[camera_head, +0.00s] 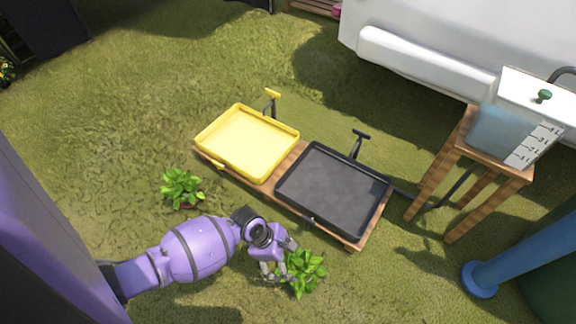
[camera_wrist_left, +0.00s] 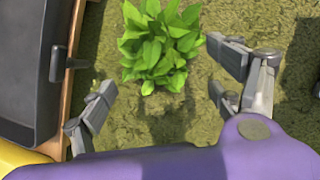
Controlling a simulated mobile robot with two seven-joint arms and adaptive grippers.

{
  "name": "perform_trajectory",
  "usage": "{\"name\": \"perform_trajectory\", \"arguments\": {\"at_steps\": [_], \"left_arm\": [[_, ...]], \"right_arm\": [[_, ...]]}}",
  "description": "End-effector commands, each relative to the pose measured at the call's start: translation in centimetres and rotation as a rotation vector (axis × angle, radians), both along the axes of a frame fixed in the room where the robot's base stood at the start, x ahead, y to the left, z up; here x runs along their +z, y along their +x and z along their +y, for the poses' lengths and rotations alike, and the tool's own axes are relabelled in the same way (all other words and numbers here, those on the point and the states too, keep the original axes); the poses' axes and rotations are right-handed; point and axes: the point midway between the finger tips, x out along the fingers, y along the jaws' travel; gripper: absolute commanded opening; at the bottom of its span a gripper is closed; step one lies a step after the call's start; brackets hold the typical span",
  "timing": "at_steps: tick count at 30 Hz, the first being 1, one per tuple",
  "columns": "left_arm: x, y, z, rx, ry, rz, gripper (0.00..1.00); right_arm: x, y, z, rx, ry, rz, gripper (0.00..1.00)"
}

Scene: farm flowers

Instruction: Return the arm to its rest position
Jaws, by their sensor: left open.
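My left gripper (camera_head: 278,266) shows in the head view at the end of my purple arm, which comes in from the lower left. It is beside a leafy green plant (camera_head: 303,272), just left of it in that view. In the left wrist view the two fingers (camera_wrist_left: 165,95) are spread wide with nothing between them. The plant also shows there (camera_wrist_left: 162,45), beyond the fingertips; I cannot tell whether they touch it. My right gripper is not in view.
A yellow tray (camera_head: 203,140) and a black tray (camera_head: 285,190) sit on a wooden board above the gripper. Another green plant (camera_head: 183,186) stands left, near my arm. A wooden stand (camera_head: 430,185) holds a clear water container (camera_head: 500,135) at right. Open grass lies at far left.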

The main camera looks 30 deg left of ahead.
Motion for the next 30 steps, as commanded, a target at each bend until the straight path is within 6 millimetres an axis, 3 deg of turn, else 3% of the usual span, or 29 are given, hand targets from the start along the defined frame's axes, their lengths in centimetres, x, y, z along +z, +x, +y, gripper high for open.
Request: {"name": "perform_trajectory", "arguments": {"at_steps": [16,20,22,25,30], "left_arm": [[-0.1,0.0,0.0,-0.019,0.003,-0.007,0.84],[0.0,0.7,0.1,-0.164,0.038,-0.093,0.84],[0.6,2.0,0.2,-0.318,0.092,-0.200,0.84],[2.6,3.9,-0.5,-0.592,0.201,-0.398,0.84],[10.7,1.3,-1.4,-1.049,0.444,-0.678,0.84]], "right_arm": [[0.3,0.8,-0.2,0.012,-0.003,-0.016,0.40],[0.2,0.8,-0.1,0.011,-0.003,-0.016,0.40],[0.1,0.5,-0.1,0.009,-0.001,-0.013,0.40],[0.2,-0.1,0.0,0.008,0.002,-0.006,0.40],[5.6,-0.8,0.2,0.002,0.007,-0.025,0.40]]}}
